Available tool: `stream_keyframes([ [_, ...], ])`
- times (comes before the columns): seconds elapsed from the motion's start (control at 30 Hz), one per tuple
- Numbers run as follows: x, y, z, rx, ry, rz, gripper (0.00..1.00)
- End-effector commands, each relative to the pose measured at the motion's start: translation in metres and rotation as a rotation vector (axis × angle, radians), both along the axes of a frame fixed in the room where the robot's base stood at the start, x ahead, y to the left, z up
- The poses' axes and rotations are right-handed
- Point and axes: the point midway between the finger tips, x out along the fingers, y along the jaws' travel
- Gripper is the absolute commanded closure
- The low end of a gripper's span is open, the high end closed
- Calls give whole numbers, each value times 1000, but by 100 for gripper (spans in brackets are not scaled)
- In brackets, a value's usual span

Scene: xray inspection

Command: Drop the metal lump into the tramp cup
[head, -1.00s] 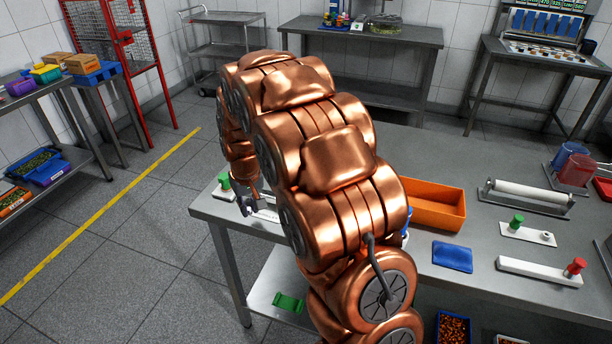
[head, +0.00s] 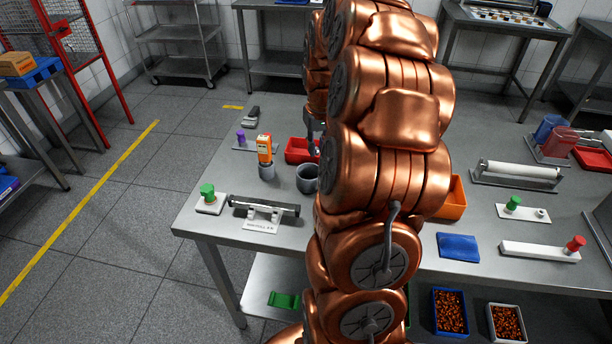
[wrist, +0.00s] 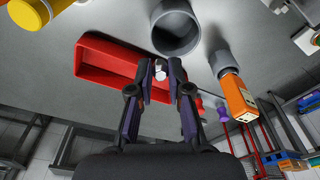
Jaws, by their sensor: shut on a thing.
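My gripper (wrist: 160,74) is shut on a small silvery metal lump (wrist: 160,66), held between the fingertips in the wrist view. In the head view my gripper (head: 314,137) is partly hidden behind my copper arm, by the red tray, and the lump cannot be made out. A round, open dark grey cup (head: 308,178) stands on the table, in front of the red tray. It also shows in the wrist view (wrist: 176,42), just beyond the fingertips, and the lump appears outside its rim. No label on the cup can be read.
The red tray (head: 297,151) lies beside the cup. An orange handheld device (head: 265,149) stands in a grey holder left of the cup. A roller stand (head: 262,207) and a green-knobbed block (head: 208,197) are near the front left edge. An orange bin (head: 455,199) is right of my arm.

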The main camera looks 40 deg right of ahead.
Motion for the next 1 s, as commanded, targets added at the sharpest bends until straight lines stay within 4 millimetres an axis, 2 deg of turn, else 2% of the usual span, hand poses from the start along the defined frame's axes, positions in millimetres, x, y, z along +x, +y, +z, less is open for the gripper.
stream_keyframes([
  [0.53, 1, 2, -51, 2, 2, 3, 100],
  [0.9, 1, 1, -57, 0, 1, 1, 100],
  [0.93, 1, 1, -57, 0, 1, 1, 81],
  [1.0, 1, 1, -57, 0, 1, 1, 74],
])
